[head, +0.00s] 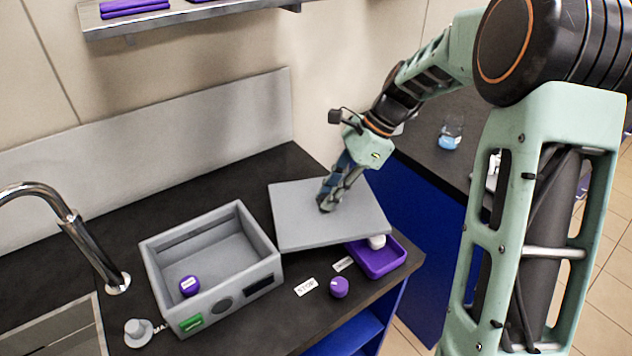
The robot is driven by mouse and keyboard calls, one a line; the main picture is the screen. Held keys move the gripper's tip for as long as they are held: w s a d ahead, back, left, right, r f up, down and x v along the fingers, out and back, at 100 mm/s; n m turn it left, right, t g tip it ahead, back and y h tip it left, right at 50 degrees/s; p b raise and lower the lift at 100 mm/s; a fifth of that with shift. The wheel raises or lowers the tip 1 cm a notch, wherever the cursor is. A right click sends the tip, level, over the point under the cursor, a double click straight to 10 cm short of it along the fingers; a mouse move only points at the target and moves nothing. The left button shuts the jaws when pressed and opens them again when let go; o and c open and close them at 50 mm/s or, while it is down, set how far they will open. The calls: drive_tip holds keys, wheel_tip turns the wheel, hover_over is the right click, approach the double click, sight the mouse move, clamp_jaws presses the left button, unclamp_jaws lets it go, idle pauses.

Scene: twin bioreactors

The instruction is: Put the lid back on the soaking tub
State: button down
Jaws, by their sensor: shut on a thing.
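The soaking tub (268,254) is a grey open-topped box on the dark counter, with a purple-capped item (189,286) inside near its front left corner. The lid (300,215) is a flat grey square slab to the right of the tub, lying about level. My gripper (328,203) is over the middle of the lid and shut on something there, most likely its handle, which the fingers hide. The lid covers part of a purple tray (382,262); I cannot tell whether it touches the tray or counter.
A white item (376,241) sits in the purple tray. A purple knob (339,287) and small labels (305,287) are at the counter front. A grey knob (138,332) stands left of the tub, near the tap (75,225) and sink. A shelf (190,15) hangs above.

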sight(339, 227)
drive_tip(key=s+d, duration=0.2)
drive_tip(key=s, duration=0.1)
drive_tip(key=s+d, duration=0.1)
drive_tip(key=s, duration=0.1)
drive_tip(key=shift+s+d, duration=0.15)
drive_tip(key=shift+d, duration=0.2)
drive_tip(key=shift+s+d, duration=0.15)
drive_tip(key=shift+s, duration=0.1)
drive_tip(key=shift+s+r, duration=0.1)
drive_tip(key=shift+r, duration=0.25)
drive_tip(key=shift+n, duration=0.5)
drive_tip(key=a+r+p, duration=0.1)
drive_tip(key=r, duration=0.1)
drive_tip(key=a+r+p, duration=0.1)
drive_tip(key=shift+a+r+p, duration=0.3)
drive_tip(key=shift+r+p, duration=0.05)
drive_tip(key=shift+p, duration=0.05)
drive_tip(key=s+a+r+n+g+p, duration=0.1)
drive_tip(key=s+a+r+n+p, duration=0.15)
drive_tip(key=a, duration=0.95)
drive_tip(key=s+a+r+n+g+p, duration=0.15)
drive_tip(key=s+a, duration=0.25)
drive_tip(key=a, duration=0.9)
drive_tip(key=shift+m+h, duration=0.3)
drive_tip(key=shift+h, duration=0.1)
wheel_tip(339, 227, down, 5)
drive_tip(key=b, duration=0.3)
drive_tip(key=shift+r, duration=0.2)
drive_tip(key=shift+r, duration=0.1)
